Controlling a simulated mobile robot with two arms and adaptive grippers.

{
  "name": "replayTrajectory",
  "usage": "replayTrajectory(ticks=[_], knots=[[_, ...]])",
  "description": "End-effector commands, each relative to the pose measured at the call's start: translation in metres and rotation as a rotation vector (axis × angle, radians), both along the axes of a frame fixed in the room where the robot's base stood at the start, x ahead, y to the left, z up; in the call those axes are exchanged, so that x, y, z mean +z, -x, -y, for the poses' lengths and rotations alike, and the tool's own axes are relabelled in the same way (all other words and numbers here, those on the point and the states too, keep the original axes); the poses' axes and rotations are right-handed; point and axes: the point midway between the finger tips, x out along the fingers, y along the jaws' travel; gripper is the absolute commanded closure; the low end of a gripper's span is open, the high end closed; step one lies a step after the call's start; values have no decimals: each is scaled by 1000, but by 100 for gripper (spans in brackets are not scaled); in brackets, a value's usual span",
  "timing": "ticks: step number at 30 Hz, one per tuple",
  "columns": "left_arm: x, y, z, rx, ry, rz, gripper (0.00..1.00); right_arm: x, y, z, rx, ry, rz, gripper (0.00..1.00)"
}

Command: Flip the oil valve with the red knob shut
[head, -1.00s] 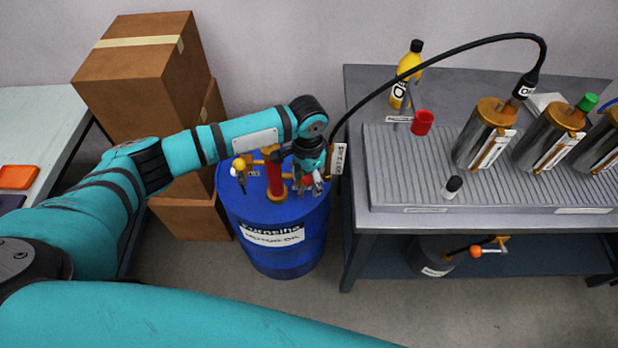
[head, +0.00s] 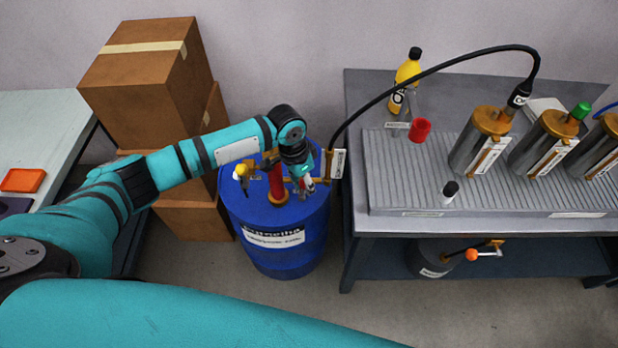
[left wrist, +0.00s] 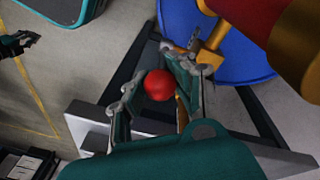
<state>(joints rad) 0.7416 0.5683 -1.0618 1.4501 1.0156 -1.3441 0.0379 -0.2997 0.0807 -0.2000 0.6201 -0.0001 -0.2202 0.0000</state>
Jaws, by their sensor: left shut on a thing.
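The blue oil drum (head: 262,222) stands on the floor, with a red and gold pump (head: 276,182) on its lid. The pump also shows large at the top right of the left wrist view (left wrist: 262,18). My left gripper (head: 304,188) is at the right side of the pump. In the left wrist view, its two fingers (left wrist: 158,95) are around the round red knob (left wrist: 159,84) and shut on it. Part of a gold valve fitting (left wrist: 212,45) shows beside the right finger. In the head view the gripper mostly hides the knob.
Cardboard boxes (head: 150,80) are stacked behind my left arm.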

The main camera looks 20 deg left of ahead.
Motion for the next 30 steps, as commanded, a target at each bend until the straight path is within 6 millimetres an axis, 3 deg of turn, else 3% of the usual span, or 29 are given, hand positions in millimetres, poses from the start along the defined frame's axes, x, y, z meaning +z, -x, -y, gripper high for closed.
replayTrajectory(ticks=[2,16,17,23,30], knots=[[6,2,-6,7,66,15,100,12,0,-1,0,-1,0,100],[5,0,-11,3,154,52,100,13,0,-3,-2,-3,0,100],[5,0,-11,3,154,52,74,13,0,-3,-2,-3,0,100],[4,1,-11,2,151,49,47,13,0,-3,-2,-3,0,100],[3,2,-11,2,150,46,47,13,0,1,1,1,-1,100]])
